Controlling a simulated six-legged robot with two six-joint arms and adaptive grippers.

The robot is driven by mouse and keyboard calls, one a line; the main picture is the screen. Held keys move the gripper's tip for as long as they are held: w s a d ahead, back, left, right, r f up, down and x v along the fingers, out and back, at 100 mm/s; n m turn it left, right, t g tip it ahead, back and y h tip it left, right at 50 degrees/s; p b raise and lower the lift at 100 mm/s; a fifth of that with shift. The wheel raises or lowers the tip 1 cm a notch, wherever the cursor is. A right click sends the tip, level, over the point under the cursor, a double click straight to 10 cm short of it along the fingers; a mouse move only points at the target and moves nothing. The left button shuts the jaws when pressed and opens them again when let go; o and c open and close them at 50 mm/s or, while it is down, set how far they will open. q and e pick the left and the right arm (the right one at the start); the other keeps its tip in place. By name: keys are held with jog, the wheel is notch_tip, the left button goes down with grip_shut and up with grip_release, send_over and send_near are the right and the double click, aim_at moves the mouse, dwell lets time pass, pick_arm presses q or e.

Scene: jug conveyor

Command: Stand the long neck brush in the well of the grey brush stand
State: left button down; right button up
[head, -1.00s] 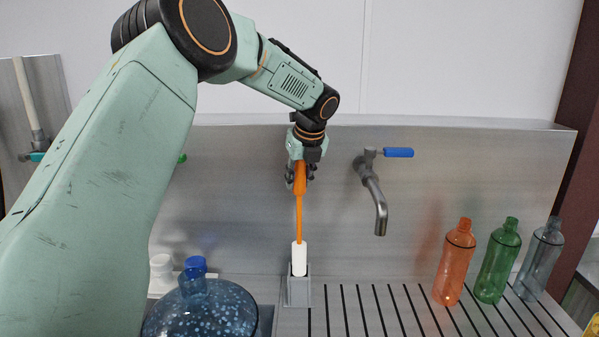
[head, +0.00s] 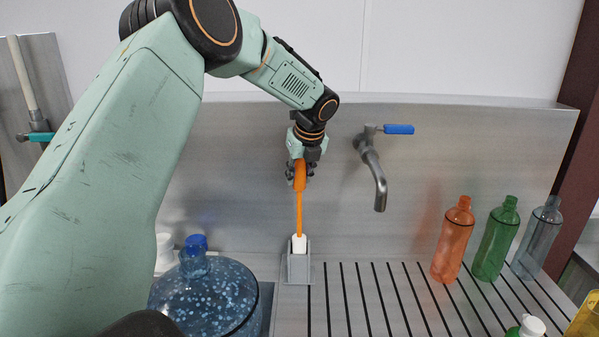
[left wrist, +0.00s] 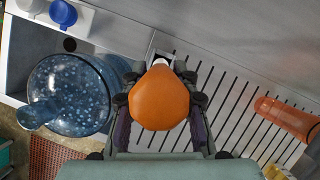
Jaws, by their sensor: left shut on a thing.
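The long neck brush (head: 299,214) has an orange handle, a thin orange shaft and a white head. It hangs upright, head down, from my left gripper (head: 300,176), which is shut on the handle. The lower part of the white head is inside the grey brush stand (head: 299,270); its top shows above the rim. I cannot see whether the head touches the bottom of the well. In the left wrist view the orange handle end (left wrist: 158,98) fills the jaws and hides most of the stand. My right gripper is not in view.
A big blue jug (head: 207,292) stands left of the stand. A slatted drainboard (head: 370,300) is right of it, with orange (head: 453,240), green (head: 496,240) and grey (head: 538,238) bottles. A tap (head: 374,172) juts from the back wall.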

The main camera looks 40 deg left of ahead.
pick_arm(q)
jog(key=c, duration=1.3)
grip_release()
jog(key=shift+a, duration=0.1)
jog(key=o, duration=0.3)
jog(key=shift+o, duration=0.2)
jog(key=v, duration=1.2)
jog(key=shift+s, duration=0.1)
